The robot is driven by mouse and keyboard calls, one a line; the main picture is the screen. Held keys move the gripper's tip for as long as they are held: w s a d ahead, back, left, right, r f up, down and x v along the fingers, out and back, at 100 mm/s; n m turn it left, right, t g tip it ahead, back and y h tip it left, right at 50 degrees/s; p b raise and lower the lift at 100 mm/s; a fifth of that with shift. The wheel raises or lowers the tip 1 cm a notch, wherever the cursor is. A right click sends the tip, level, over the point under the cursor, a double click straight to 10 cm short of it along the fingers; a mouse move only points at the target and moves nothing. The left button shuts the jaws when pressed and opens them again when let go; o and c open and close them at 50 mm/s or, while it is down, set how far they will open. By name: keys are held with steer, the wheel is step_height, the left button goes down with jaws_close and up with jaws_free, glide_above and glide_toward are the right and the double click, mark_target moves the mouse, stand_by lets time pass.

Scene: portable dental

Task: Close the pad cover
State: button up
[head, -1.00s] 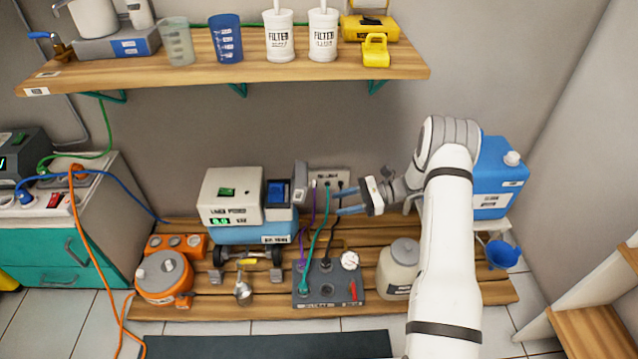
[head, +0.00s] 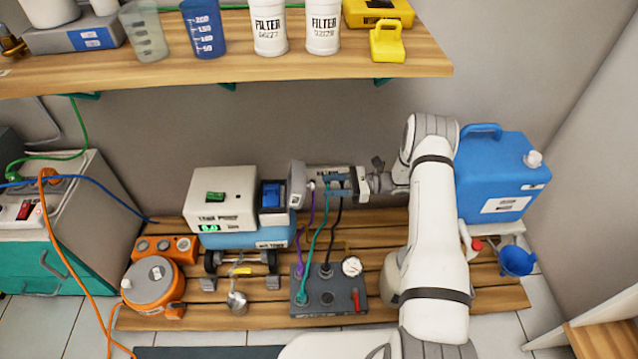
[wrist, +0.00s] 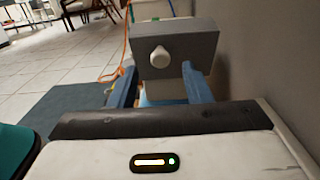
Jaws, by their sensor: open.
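The pad cover looks to be the grey flap (head: 297,184) standing open at the right side of the blue pad (head: 272,195) on the white unit. In the wrist view a grey block with a round white knob (wrist: 160,56), apparently this cover (wrist: 200,48), is straight ahead. My gripper (head: 327,186) is open, its blue fingers pointing left at the cover from the right. In the wrist view my gripper (wrist: 157,80) has its fingertips to either side below the knob. Contact with the cover cannot be told. The cover's inner side is mostly hidden.
A wall panel (head: 350,176) is behind my fingers. Purple, green and black cables rise from a dark box (head: 325,302) below. A blue jerrycan (head: 500,178) stands at right. The wooden shelf (head: 240,65) hangs above. An orange reel (head: 150,280) sits at lower left.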

mark_target(301, 185)
steer(key=a, duration=0.4)
steer(key=shift+a+b, duration=0.3)
steer(key=shift+b, duration=0.05)
jaws_close()
stand_by(0.4)
